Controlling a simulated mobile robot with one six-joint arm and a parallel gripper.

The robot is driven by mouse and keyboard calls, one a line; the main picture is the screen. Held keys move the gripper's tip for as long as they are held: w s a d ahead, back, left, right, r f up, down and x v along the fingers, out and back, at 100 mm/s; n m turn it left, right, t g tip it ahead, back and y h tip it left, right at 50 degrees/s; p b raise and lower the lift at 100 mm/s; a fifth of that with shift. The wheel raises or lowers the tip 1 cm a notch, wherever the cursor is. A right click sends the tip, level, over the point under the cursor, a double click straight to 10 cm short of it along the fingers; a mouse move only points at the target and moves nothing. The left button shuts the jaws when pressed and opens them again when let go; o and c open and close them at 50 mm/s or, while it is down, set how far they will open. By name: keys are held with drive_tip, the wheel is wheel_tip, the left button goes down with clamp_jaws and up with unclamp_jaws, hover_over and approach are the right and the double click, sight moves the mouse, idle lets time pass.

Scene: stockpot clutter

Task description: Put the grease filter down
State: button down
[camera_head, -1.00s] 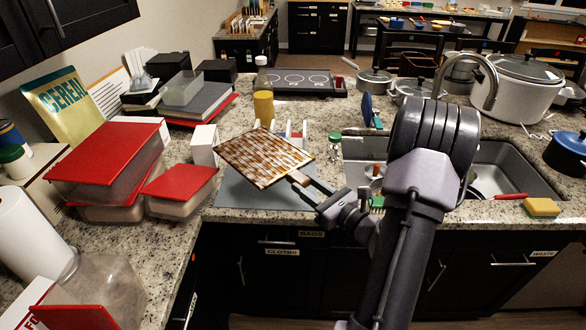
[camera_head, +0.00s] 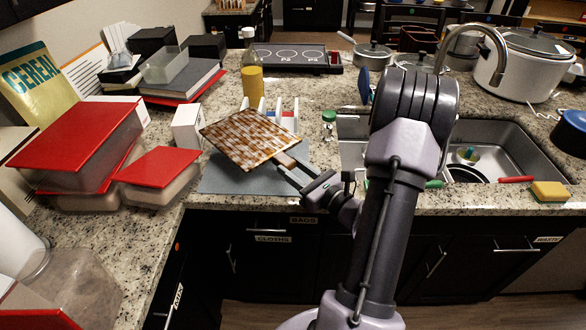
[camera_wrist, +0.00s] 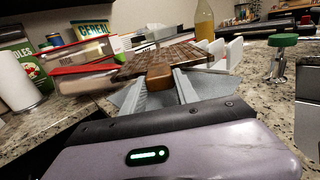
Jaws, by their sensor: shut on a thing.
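The grease filter (camera_head: 246,138) is a flat square panel with a brown and pale woven pattern and a short brown handle. My gripper (camera_head: 291,165) is shut on that handle. The filter is held tilted above a grey-blue mat (camera_head: 225,183) on the counter, and it hides part of the mat. In the wrist view the filter (camera_wrist: 165,58) extends away from the fingers, with its handle (camera_wrist: 158,75) between them (camera_wrist: 159,86). I cannot tell how large the gap between filter and mat is.
Red-lidded containers (camera_head: 160,165) and a small white box (camera_head: 187,126) stand left of the mat. A white rack (camera_head: 284,115) and a yellow bottle (camera_head: 252,80) are behind the filter.

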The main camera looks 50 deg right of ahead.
drive_tip(key=c, duration=0.9)
unclamp_jaws()
drive_tip(key=shift+f, duration=0.1)
